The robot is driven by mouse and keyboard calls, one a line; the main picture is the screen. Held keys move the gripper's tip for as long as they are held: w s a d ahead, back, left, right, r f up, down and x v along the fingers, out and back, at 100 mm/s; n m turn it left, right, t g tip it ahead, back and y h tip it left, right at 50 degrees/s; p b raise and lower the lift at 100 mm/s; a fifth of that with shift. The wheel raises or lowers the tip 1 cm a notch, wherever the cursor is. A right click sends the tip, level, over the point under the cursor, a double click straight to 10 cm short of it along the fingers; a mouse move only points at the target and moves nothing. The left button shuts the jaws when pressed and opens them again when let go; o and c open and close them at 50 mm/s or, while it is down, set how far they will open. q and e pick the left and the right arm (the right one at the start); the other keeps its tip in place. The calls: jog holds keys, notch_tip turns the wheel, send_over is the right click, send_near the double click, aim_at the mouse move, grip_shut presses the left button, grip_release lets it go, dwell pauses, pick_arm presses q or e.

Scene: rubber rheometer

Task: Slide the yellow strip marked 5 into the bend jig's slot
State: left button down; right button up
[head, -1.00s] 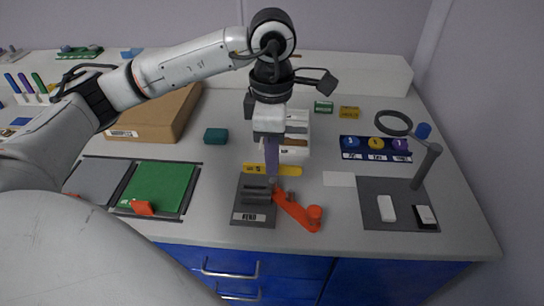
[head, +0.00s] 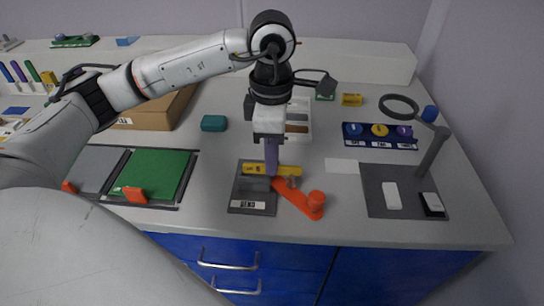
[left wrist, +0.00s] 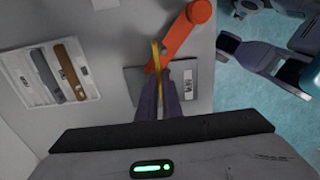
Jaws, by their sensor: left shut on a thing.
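The yellow strip (head: 287,170) is held level by my left gripper (head: 271,173), whose fingers are shut on it near its middle. The strip lies across the rear part of the bend jig, a dark grey plate (head: 250,207) labelled BEND with an orange lever (head: 297,196) at its right. The strip and fingers cover the jig's slot, so I cannot tell whether the strip is in it. In the left wrist view the strip (left wrist: 156,56) shows edge-on between the fingers (left wrist: 168,92), beside the lever (left wrist: 181,36) and over the plate (left wrist: 204,88).
A white tray (head: 304,104) with strips stands behind the jig. A green pad (head: 160,175) lies left and a teal block (head: 213,123) behind it. Right are a blue rack (head: 352,140), a white card (head: 342,166) and a grey mat (head: 407,207) with a magnifier (head: 433,152).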

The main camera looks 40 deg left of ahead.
pick_arm(q)
jog(key=shift+f, duration=0.1)
jog(key=c, duration=1.9)
grip_release()
jog(key=shift+o, duration=0.2)
notch_tip(320, 180, up, 10)
jog(key=shift+p, duration=0.3)
